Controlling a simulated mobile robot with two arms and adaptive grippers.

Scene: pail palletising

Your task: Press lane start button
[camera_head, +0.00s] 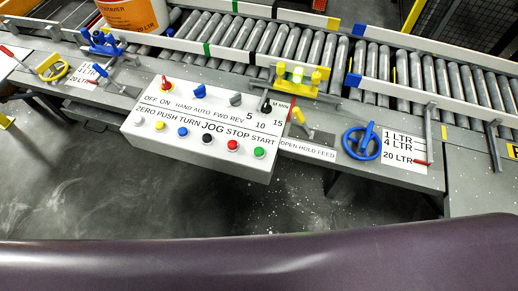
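The lane control box (190,154) has a sloping white panel with printed labels, near the middle of the head view. The green start button (259,152) is at the right end of its lower row, below the word START. The red stop button (232,145) is just left of it, and a black button (207,138) under JOG is further left. Nothing covers the start button. Neither of my grippers is in view, so their state and distance from the button do not show.
A roller conveyor (381,75) runs behind the box, with an orange and white pail (135,15) at upper left. Grey floor in front of the box is clear.

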